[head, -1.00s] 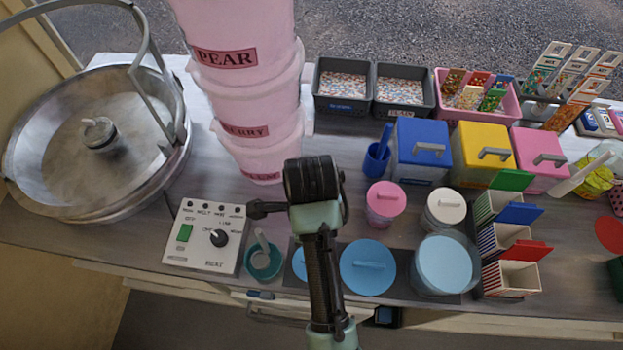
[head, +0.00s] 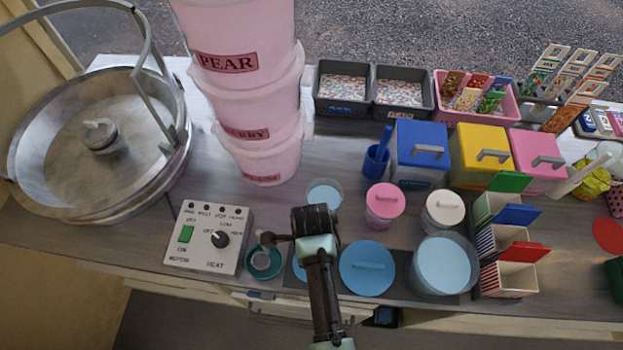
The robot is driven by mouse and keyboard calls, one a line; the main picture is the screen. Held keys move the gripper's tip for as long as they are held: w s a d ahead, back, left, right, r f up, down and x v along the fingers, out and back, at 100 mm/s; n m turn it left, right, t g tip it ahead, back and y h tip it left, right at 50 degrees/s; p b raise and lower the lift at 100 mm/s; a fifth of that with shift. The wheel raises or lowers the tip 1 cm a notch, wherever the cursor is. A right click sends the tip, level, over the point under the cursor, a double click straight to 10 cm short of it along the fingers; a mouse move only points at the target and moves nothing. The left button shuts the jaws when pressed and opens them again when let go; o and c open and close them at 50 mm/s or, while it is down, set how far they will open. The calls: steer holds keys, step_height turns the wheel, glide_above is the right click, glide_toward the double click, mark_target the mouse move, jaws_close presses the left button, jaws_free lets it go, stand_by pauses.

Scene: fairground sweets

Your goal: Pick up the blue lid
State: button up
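A round light-blue lid (head: 367,285) with a bar handle across its top lies flat on a dark mat near the table's front edge. A second light-blue round thing (head: 300,270) is mostly hidden behind my arm, left of that lid. A square box with a darker blue top (head: 416,163) and a grey handle stands farther back. My gripper (head: 315,222) is left of the round lid and slightly farther back, apart from it in the picture. Its fingers are not clearly shown, so its opening cannot be told.
A clear tub with light-blue contents (head: 443,265) stands right of the lid. A pink-lidded jar (head: 384,201) and a white-lidded jar (head: 443,207) stand behind. A clear round container with light blue (head: 324,192) is behind my gripper. A heat control box (head: 208,238) is left.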

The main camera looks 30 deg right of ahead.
steer(key=shift+f, duration=0.1)
jaws_close()
stand_by(0.5)
